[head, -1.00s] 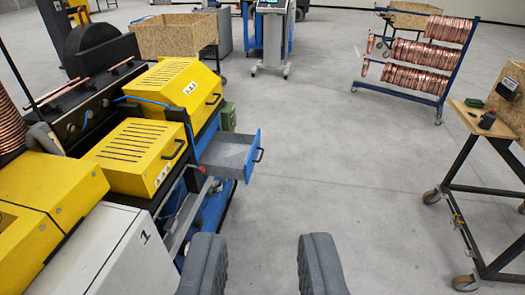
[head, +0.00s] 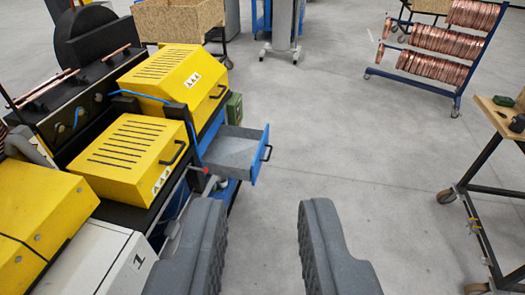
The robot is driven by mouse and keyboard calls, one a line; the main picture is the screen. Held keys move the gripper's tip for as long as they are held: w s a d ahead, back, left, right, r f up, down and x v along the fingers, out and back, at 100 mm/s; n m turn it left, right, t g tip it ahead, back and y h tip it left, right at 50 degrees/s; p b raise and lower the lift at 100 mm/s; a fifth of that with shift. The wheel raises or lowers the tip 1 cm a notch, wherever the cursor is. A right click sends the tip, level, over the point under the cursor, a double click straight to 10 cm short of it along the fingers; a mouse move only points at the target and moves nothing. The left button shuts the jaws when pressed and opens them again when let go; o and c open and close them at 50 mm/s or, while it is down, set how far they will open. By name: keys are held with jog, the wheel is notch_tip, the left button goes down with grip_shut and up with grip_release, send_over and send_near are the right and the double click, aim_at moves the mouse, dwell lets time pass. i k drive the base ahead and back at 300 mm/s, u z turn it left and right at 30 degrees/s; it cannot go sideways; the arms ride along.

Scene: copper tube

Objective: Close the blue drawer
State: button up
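The blue drawer (head: 236,154) is pulled out of the right side of the machine, left of the picture's middle. Its grey inside looks empty, and its blue front with a black handle (head: 268,153) faces right. My gripper (head: 262,215) is open and empty at the bottom middle, its two dark grey fingers wide apart. It shows nearer to me than the drawer and is apart from it. The floor shows between the fingers.
The machine with yellow covers (head: 137,150) fills the left, with a white cabinet (head: 104,258) at its near end. A copper tube rack (head: 438,55) stands at the back right. A wheeled workbench (head: 500,115) stands at the right edge. The floor (head: 345,130) between is clear.

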aim_at(236, 153)
jog(key=u, duration=0.05)
jog(key=k, duration=1)
jog(key=z, duration=0.6)
jog(key=i, duration=1.25)
jog(key=u, duration=0.35)
jog(key=i, duration=1.35)
jog(key=u, duration=0.7)
jog(key=k, duration=0.7)
jog(key=u, duration=0.25)
